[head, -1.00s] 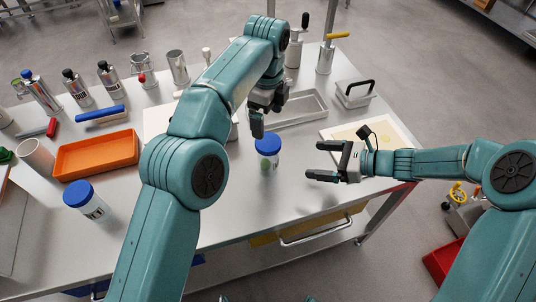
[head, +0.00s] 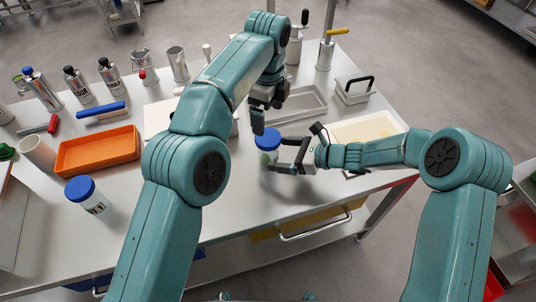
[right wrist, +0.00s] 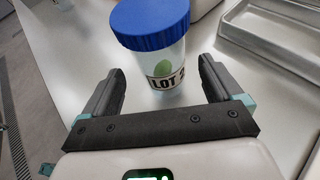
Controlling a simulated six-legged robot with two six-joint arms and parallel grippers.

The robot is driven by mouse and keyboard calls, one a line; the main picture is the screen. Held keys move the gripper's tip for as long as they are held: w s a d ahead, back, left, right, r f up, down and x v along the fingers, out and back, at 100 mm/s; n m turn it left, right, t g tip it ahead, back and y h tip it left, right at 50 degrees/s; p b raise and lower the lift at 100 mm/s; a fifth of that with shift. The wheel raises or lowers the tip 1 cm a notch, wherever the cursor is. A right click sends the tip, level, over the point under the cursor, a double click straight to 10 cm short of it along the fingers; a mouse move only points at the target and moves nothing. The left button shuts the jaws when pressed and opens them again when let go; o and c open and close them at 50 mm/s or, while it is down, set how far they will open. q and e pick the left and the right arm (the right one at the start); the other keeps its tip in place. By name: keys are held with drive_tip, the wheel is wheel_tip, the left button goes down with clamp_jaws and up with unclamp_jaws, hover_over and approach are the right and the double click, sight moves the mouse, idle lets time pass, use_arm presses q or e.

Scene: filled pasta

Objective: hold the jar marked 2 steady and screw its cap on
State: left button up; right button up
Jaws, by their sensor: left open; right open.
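The jar (head: 264,158) is clear with a blue cap (head: 267,141) sitting on top and stands upright on the steel table. In the right wrist view, its label reads "LOT" with a partly cut-off digit that looks like 2, and a green item shows inside the jar (right wrist: 172,62). Whether the cap (right wrist: 150,22) is tight cannot be told. My right gripper (head: 276,155) is open, low beside the jar, with its fingers reaching to either side of it; gaps show on both sides. My left gripper (head: 268,112) is open above and just behind the cap, pointing down.
A second blue-capped jar (head: 86,196) stands at the left front. A steel tray (head: 298,104) and a pale board (head: 375,128) lie behind and right. The table front is clear.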

sight(277, 153)
drive_tip(key=shift+x, duration=2.55)
